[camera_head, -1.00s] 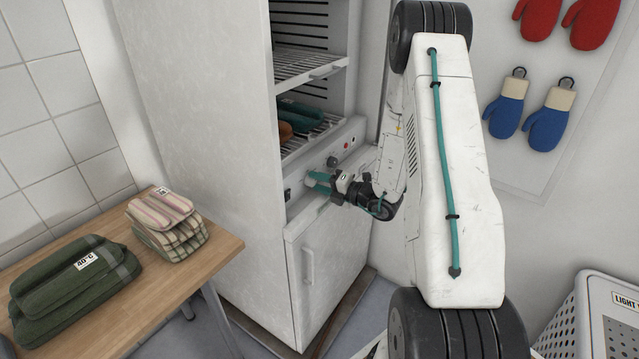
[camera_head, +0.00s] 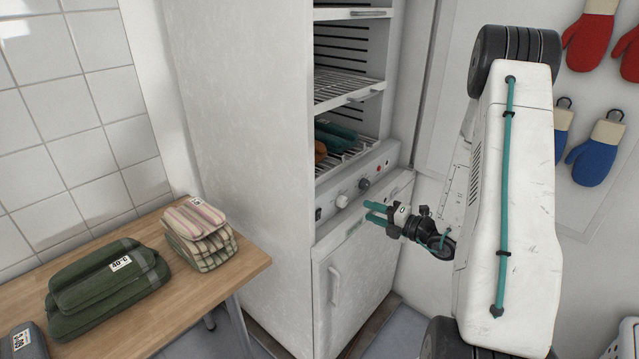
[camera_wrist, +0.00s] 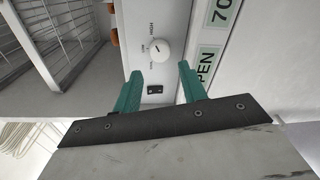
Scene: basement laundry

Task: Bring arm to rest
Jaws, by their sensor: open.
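My gripper (camera_head: 376,212) has two teal fingers, parted and empty, in front of the white cabinet's control panel (camera_head: 352,192). In the wrist view my gripper (camera_wrist: 158,82) faces the panel, with a white dial (camera_wrist: 159,50) marked LOW to HIGH just beyond the fingertips. No contact with the dial shows. My white arm hangs in front of the cabinet's right side in the head view.
The open cabinet (camera_head: 230,110) has wire racks (camera_head: 345,88) with folded teal and orange items inside. A wooden table (camera_head: 185,290) at left bears green (camera_head: 105,290) and striped (camera_head: 200,232) folded stacks. Red and blue mitts (camera_head: 597,150) hang on the right wall.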

